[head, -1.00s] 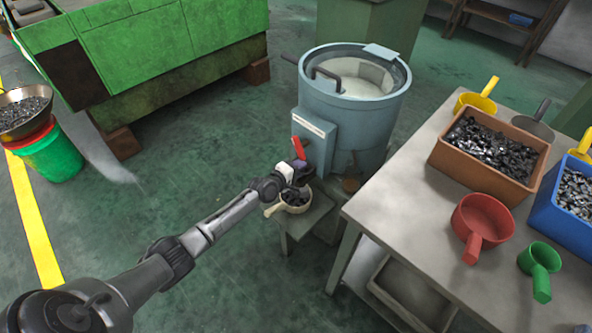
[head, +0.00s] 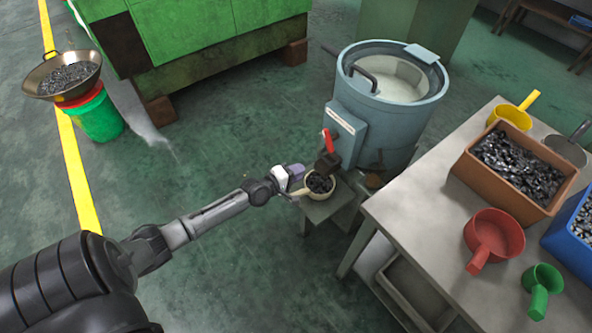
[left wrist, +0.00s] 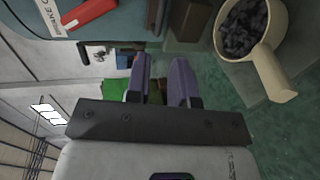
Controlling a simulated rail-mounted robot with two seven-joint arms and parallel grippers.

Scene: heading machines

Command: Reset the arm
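My left arm comes in from the lower left. Its gripper (head: 297,172) hangs beside the machine's spout, left of and apart from the red lever (head: 328,140). In the left wrist view the two purple fingers (left wrist: 162,75) stand apart with nothing between them. A cream scoop (head: 306,192) full of dark metal parts sits on a small stand (head: 335,207) under the spout. The scoop (left wrist: 268,62) also shows at the upper right of the left wrist view, and the red lever (left wrist: 90,14) at its upper left. My right gripper is not in view.
The blue-grey drum machine (head: 390,110) stands behind the gripper. A table (head: 420,215) at right holds a brown bin (head: 505,195), a blue bin (head: 570,240) and several scoops. A pan of parts (head: 40,85) rests on a green bucket (head: 100,120).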

